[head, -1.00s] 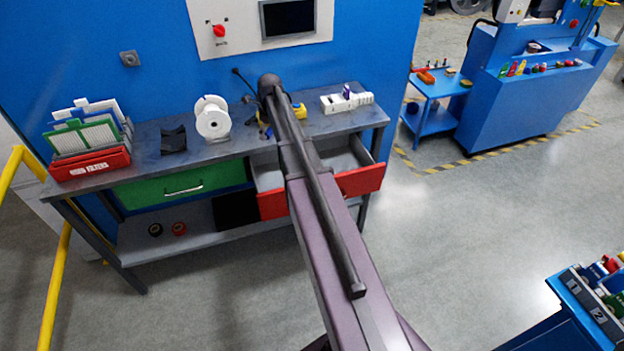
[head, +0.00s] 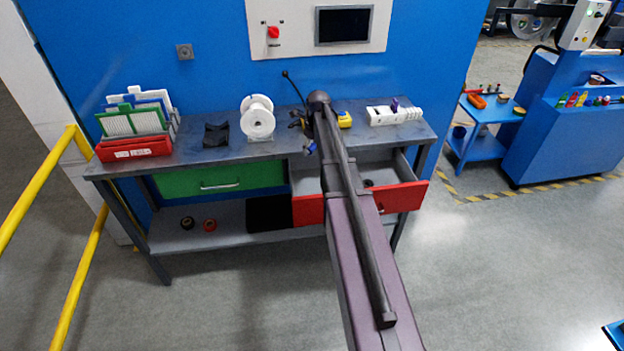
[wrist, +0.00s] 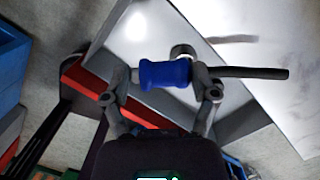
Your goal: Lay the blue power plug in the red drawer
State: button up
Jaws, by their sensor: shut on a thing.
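My gripper (wrist: 163,90) is shut on the blue power plug (wrist: 165,73) in the wrist view. The plug lies crosswise between the fingers, and a dark cable sticks out to the right. In the head view my arm hides most of the gripper; a small blue bit of the plug (head: 310,148) shows left of the arm, near the table's front edge. The red drawer (head: 402,197) is pulled open under the table's right half. My arm crosses its middle. In the wrist view its red front (wrist: 88,82) is at left, with a pale surface beyond the plug.
The grey workbench (head: 225,154) carries a white spool (head: 257,118), a red filter box (head: 134,149), a black holder (head: 216,134), a yellow item (head: 344,120) and a white power strip (head: 394,116). The green drawer (head: 222,179) is shut. A small dark thing (head: 369,183) shows inside the red drawer.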

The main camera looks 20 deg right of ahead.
notch_tip(320, 180, down, 9)
jog(key=b, duration=0.7)
jog(key=shift+r+b, duration=0.2)
jog(key=shift+b, duration=0.2)
notch_tip(320, 180, down, 5)
jog(key=b, duration=0.4)
jog(key=shift+r+b, duration=0.2)
jog(key=shift+b, duration=0.1)
jog(key=shift+f+b, duration=0.55)
jog(key=o, duration=1)
jog(key=shift+s, duration=0.1)
jog(key=shift+r, duration=0.25)
